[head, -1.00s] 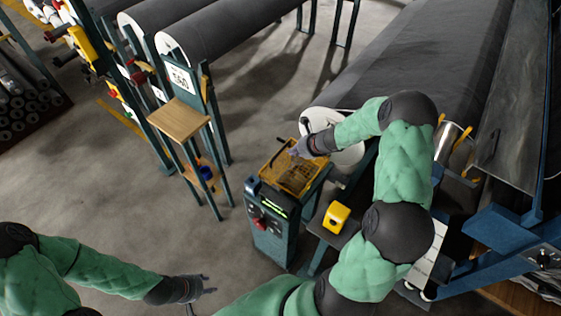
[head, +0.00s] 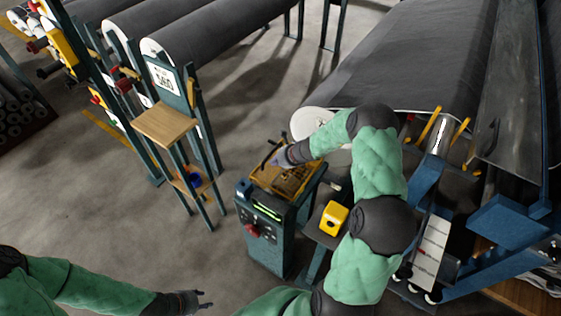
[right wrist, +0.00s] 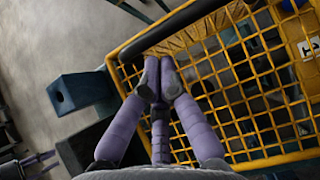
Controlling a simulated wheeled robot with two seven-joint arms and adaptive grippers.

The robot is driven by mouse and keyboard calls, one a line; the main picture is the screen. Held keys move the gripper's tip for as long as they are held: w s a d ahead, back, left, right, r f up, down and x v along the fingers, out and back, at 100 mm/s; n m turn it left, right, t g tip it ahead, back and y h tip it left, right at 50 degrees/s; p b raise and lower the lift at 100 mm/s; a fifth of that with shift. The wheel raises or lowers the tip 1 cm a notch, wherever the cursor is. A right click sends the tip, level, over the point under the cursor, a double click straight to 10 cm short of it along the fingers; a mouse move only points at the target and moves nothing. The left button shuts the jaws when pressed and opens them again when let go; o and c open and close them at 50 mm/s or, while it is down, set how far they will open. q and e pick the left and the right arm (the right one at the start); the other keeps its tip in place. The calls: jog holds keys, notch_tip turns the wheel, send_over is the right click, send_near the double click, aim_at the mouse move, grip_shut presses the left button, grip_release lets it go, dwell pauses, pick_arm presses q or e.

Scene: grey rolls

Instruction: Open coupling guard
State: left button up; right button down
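The coupling guard is a yellow wire-mesh cover (head: 290,186) on top of a blue-green control cabinet (head: 262,238) in the head view. In the right wrist view its mesh (right wrist: 235,85) fills the right side, with a dark bar (right wrist: 190,22) along its far edge. My right gripper (head: 281,158) is over the guard's far part. In the right wrist view its fingertips (right wrist: 159,75) are together over the mesh near its left edge; I see nothing between them and cannot tell whether they touch the guard. My left gripper (head: 203,300) is open, empty and low, away from the guard.
A yellow button box (head: 333,217) sits on a shelf right of the cabinet. A stand with a wooden shelf (head: 167,121) and a 560 sign is to the left. Large grey rolls (head: 215,38) and a wide belt (head: 420,60) lie behind. Floor between stand and cabinet is clear.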

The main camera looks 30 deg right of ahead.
jog(key=shift+x, duration=1.15)
